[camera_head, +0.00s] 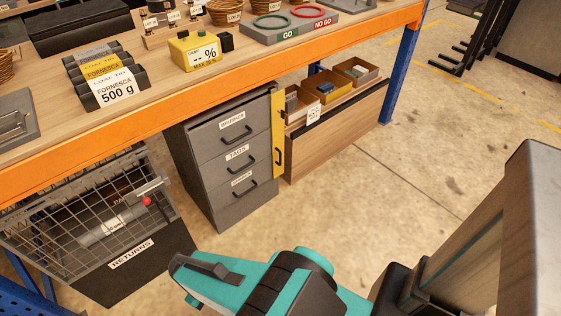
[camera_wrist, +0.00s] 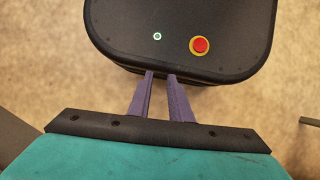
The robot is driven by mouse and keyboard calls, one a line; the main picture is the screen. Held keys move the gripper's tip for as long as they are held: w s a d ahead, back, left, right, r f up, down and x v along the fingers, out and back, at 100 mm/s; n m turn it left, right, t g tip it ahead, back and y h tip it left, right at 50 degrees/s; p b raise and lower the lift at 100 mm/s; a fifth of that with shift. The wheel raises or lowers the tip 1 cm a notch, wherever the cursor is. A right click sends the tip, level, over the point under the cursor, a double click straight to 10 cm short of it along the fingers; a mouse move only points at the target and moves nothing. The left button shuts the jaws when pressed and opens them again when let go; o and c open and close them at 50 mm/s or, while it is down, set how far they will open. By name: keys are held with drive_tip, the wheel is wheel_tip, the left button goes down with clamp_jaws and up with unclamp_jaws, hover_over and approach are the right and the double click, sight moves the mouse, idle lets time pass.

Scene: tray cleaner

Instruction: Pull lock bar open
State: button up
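The lock bar (camera_head: 278,135) is a yellow vertical bar with a black handle. It stands along the right front edge of the grey drawer cabinet (camera_head: 205,183) under the workbench. The cabinet's labelled drawers are shut, each with a black handle. My gripper (camera_wrist: 161,73) shows in the wrist view as two purple fingers with a narrow gap and nothing between them. It points down over my own black base, away from the lock bar. In the head view my teal arm is at the bottom, well short of the cabinet; the fingers cannot be made out there.
The workbench's orange edge (camera_head: 235,91) overhangs the cabinet. A wire-topped returns bin (camera_head: 150,262) stands left of it. A wooden panel (camera_head: 333,132) with open boxes behind it stands right of the lock bar. A blue leg (camera_head: 404,62) is farther right. The floor (camera_head: 350,195) in front is clear.

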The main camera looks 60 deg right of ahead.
drive_tip(key=w+d+f+n+t+h+b, duration=0.1)
drive_tip(key=w+d+f+n+h+b, duration=0.15)
drive_tip(key=d, duration=0.35)
drive_tip(key=w+d+f+n+h+b, duration=0.1)
drive_tip(key=w+d+f+b, duration=0.25)
drive_tip(key=d, duration=0.35)
drive_tip(key=n+t+h+b, duration=0.2)
drive_tip(key=n+h+b, duration=1.1)
drive_tip(key=b, duration=1.1)
approach(280, 158)
drive_tip(key=a+f, duration=0.1)
drive_tip(key=a, duration=0.2)
drive_tip(key=shift+w+f+m+h, duration=0.2)
drive_tip(key=shift+w+m+h, duration=0.05)
drive_tip(key=shift+w+m, duration=0.1)
drive_tip(key=shift+s+d+b, duration=0.3)
drive_tip(key=shift+d+b, duration=0.55)
drive_tip(key=shift+d, duration=1.45)
drive_tip(key=shift+s+d+b, duration=0.25)
drive_tip(key=shift+d+b, duration=0.55)
drive_tip(key=shift+d, duration=1.45)
drive_tip(key=shift+s+d+b, duration=0.3)
drive_tip(key=shift+d+b, duration=0.55)
drive_tip(key=shift+d, duration=1.45)
